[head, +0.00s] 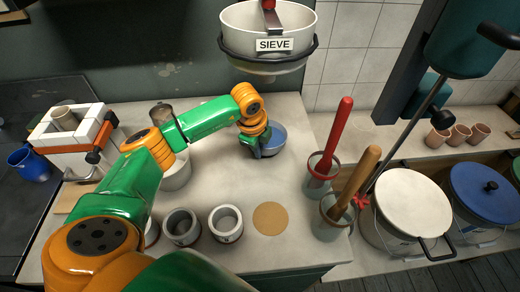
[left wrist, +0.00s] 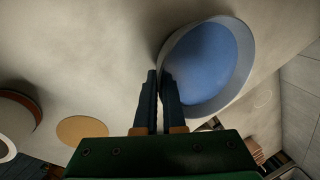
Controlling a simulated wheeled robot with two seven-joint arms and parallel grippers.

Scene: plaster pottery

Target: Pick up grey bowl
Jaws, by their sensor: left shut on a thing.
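The grey bowl (head: 277,137), with a blue inside, is at the back of the pale worktop, partly hidden by my left gripper. It also shows in the left wrist view (left wrist: 240,75), looking tilted there. My left gripper (head: 257,150) is at the bowl's left side. In the left wrist view my gripper's fingers (left wrist: 161,78) are close together at the rim, shut on the bowl wall. I cannot tell whether the bowl touches the worktop. My right gripper is not in view.
A hanging sieve (head: 266,55) is above the bowl. Pots with a red stick (head: 333,135) and a wooden stick (head: 358,178) stand to the right. Grey pots (head: 226,223) and a tan disc (head: 270,218) are in front. A white mould block (head: 72,130) stands left.

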